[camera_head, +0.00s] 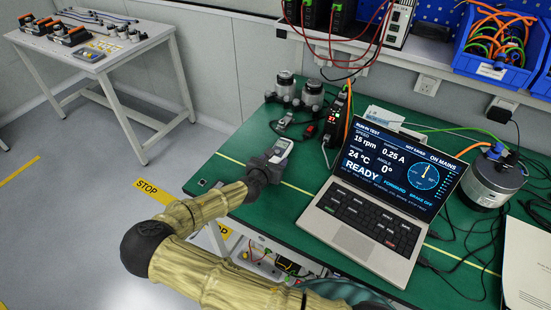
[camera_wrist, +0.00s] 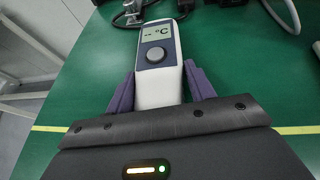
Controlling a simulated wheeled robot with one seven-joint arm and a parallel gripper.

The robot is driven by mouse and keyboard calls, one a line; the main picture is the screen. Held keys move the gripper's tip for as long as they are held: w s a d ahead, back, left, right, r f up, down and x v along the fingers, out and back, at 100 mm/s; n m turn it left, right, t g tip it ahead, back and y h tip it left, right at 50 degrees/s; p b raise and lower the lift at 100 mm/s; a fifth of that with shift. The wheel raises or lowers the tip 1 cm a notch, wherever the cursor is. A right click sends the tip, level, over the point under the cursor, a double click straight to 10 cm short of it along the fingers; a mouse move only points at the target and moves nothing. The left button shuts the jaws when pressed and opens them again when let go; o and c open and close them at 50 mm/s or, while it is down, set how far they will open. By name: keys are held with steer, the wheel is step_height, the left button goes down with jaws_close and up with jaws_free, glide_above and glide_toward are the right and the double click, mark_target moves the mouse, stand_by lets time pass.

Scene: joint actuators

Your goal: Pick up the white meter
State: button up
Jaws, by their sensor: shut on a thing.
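The white meter (camera_wrist: 158,84) has a grey display reading "°C" and a round dark button, seen in the wrist view. It lies between the two purple fingers of my gripper (camera_wrist: 160,88), which are shut on its sides. Its lower end is hidden behind the gripper body. In the head view the meter (camera_head: 281,149) shows small at the end of my arm, over the left part of the green bench, with my gripper (camera_head: 272,158) around it. I cannot tell whether it touches the bench top.
An open laptop (camera_head: 370,205) stands right of my gripper on the green bench (camera_head: 240,150). Black-and-silver actuators (camera_head: 312,95) and cables lie behind. A silver motor (camera_head: 492,178) stands right of the laptop. A blue bin (camera_head: 500,50) of cables sits on the shelf above.

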mark_target(274, 159)
step_height(274, 159, up, 10)
steer(key=shift+p, duration=0.35)
stand_by(0.5)
